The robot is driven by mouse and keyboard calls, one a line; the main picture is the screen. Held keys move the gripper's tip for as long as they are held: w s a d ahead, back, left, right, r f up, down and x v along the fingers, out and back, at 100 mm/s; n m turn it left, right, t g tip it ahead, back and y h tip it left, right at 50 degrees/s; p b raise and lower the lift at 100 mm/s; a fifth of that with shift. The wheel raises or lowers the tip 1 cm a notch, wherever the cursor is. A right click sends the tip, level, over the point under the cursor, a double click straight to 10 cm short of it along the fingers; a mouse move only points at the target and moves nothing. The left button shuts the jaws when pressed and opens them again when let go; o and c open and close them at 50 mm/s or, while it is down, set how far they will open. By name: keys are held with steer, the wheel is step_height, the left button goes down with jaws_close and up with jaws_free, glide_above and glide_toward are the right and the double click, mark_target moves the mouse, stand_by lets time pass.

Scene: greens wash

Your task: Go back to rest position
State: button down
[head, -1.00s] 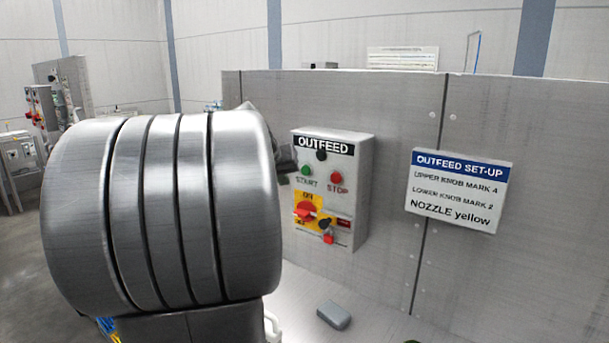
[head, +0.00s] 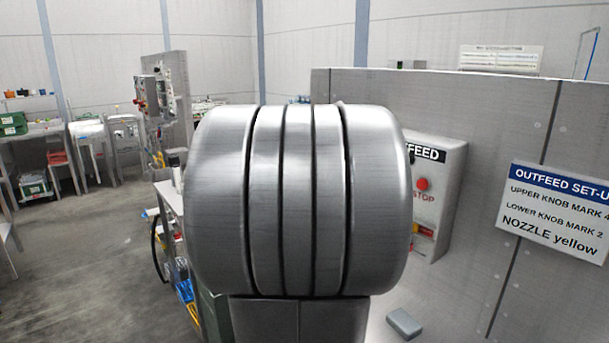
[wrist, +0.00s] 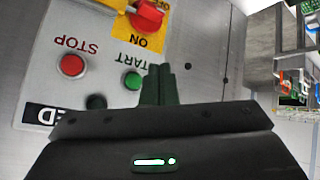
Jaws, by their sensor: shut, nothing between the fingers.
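My gripper (wrist: 158,85) shows in the wrist view with its dark fingers together and nothing between them. It is in front of the OUTFEED control box, close to the green START button (wrist: 133,80); I cannot tell whether it touches. The wrist view shows the box upside down, with the red STOP button (wrist: 72,65) and a red rotary switch on yellow (wrist: 146,14). In the head view my large grey arm link covers the left part of the OUTFEED box (head: 447,190) and hides my gripper.
A grey panel wall (head: 500,110) carries the box and an OUTFEED SET-UP sign (head: 560,210). A small grey block (head: 404,323) lies below. Benches with green bins (head: 14,124) and stools stand at the far left. The floor (head: 80,260) on the left is open.

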steer(key=s+a, duration=0.2)
steer(key=shift+s+a+b, duration=0.1)
steer(key=shift+a+b, duration=0.25)
steer(key=shift+b, duration=0.05)
steer(key=shift+d, duration=0.15)
